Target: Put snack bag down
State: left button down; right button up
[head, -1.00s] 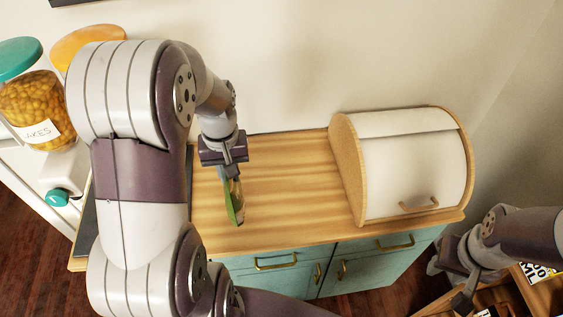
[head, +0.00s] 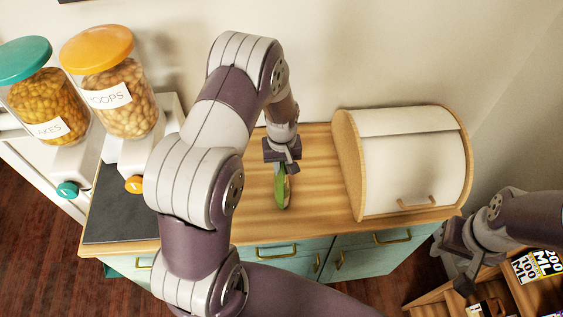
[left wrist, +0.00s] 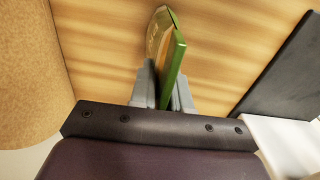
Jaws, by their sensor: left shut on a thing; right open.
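The snack bag (head: 282,190) is a thin green packet with a tan side, seen nearly edge-on over the wooden countertop in the head view. My left gripper (head: 281,168) is shut on its upper end, and the bag hangs down from it. In the left wrist view the bag (left wrist: 170,58) stands out from between the fingers of my left gripper (left wrist: 163,90), over the wood. I cannot tell whether its lower end touches the counter. My right gripper (head: 466,272) is open at the lower right, away from the counter top.
A white bread box (head: 415,170) with wooden sides stands right of the bag. A dark slab (head: 115,210) lies at the counter's left end. Two cereal dispensers (head: 122,98) (head: 45,105) stand further left. A wooden shelf (head: 425,300) with goods is at lower right. Bare wood (head: 318,190) surrounds the bag.

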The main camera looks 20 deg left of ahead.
pick_arm(q)
jog(key=shift+w+f, duration=0.1)
jog(key=c, duration=1.5)
grip_release()
jog(key=shift+w+f, duration=0.1)
jog(key=shift+f, duration=0.05)
jog(key=o, duration=0.4)
